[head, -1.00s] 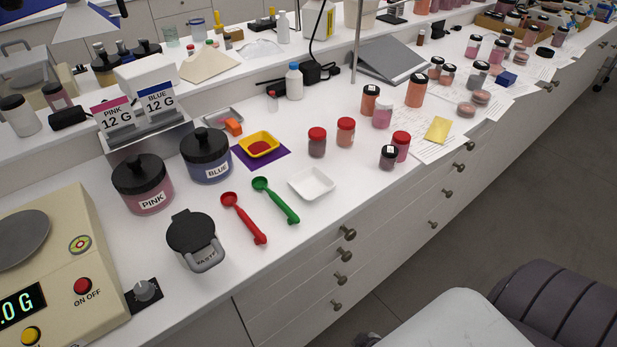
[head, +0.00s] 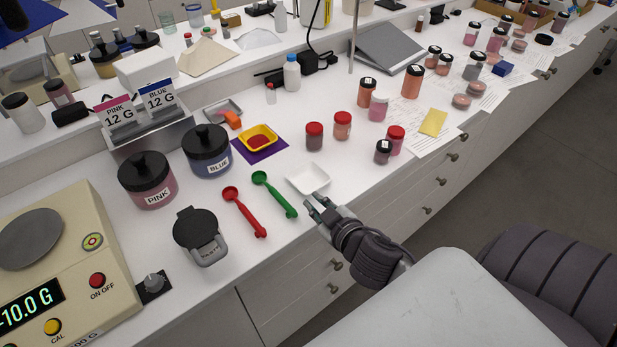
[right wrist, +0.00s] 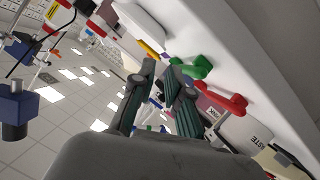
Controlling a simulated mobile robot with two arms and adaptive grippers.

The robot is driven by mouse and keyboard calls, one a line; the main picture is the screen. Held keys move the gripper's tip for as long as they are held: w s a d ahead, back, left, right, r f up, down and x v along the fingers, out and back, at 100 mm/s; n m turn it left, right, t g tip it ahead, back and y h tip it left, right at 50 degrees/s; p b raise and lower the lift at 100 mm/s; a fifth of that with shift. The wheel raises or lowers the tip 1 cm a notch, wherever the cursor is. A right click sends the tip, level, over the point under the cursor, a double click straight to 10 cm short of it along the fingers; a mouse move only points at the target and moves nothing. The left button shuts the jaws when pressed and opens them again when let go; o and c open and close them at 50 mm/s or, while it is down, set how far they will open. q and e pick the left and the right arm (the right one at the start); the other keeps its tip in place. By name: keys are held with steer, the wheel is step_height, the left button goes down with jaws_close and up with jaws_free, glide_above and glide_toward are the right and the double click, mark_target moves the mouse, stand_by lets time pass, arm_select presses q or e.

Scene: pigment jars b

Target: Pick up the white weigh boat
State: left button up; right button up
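The white weigh boat (head: 308,179), a shallow square dish, lies on the white counter right of the green scoop (head: 274,194). My right gripper (head: 314,202) is at the boat's near edge, its fingers pointing at it. The right wrist view shows the two fingers (right wrist: 162,70) apart with nothing held between them. A white shape at the top of that view looks like the weigh boat (right wrist: 140,24), just beyond the fingertips. I cannot tell whether a finger touches the boat. My left gripper is not in view.
A red scoop (head: 245,212) lies left of the green one. Behind the boat are a yellow dish (head: 259,136) on a purple sheet and red-lidded jars (head: 314,136). A scale (head: 55,255) stands at the left. The counter's front edge is close below the boat.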

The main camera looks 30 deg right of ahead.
mark_target(300, 195)
steer(key=x, duration=0.3)
steer(key=shift+w+d+f, duration=0.1)
steer(key=shift+w, duration=0.25)
steer(key=shift+w+f+p, duration=0.1)
steer(key=shift+w+p, duration=0.4)
steer(key=shift+w, duration=0.05)
steer(key=p+x, duration=0.1)
steer(key=x, duration=0.2)
steer(key=shift+w+f, duration=0.2)
steer(key=shift+w, duration=0.05)
steer(key=shift+w+f, duration=0.25)
steer(key=shift+w, duration=0.1)
steer(key=shift+s, duration=0.1)
steer(key=shift+c, duration=0.2)
jaws_close()
